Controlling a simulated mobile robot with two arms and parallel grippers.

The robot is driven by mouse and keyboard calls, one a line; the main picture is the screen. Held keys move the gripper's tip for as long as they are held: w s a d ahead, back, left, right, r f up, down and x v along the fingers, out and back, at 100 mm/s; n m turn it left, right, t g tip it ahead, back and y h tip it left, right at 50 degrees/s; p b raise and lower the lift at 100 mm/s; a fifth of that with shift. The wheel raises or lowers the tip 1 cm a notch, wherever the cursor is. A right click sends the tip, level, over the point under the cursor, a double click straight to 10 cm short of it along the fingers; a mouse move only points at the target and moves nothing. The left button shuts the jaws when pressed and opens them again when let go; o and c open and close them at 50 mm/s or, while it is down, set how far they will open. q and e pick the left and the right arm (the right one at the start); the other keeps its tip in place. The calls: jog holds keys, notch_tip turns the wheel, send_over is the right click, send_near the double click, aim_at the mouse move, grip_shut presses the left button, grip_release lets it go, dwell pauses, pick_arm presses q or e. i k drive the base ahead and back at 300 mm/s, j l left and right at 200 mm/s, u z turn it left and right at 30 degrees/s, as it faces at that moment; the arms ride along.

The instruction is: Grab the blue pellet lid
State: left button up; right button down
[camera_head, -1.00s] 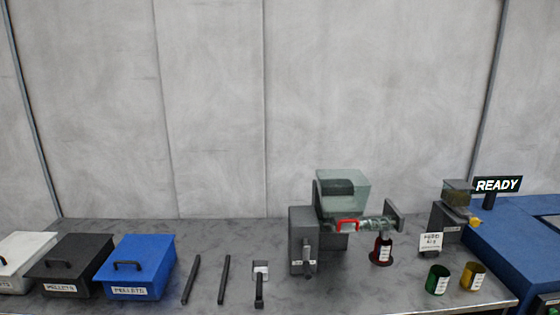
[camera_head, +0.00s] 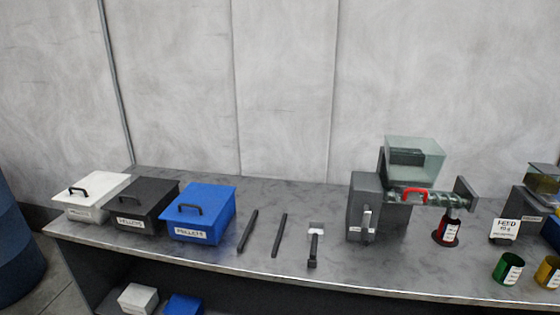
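The blue pellet box stands on the table left of the middle, with a white label on its front.
A black pellet box (camera_head: 143,205) and a white box (camera_head: 92,196) stand to the left. Dark rods (camera_head: 249,231) and a grey machine (camera_head: 365,205) with a glass hopper (camera_head: 415,158) are to the right. A dark blue barrel (camera_head: 15,245) stands beyond the table's left end.

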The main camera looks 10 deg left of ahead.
aim_at(200, 204)
jog(key=i+j+z, duration=0.15)
jog(key=j+z, duration=0.15)
jog(key=j, duration=0.4)
jog(key=j+z, duration=0.25)
jog(key=j, duration=0.4)
jog(key=i, duration=0.05)
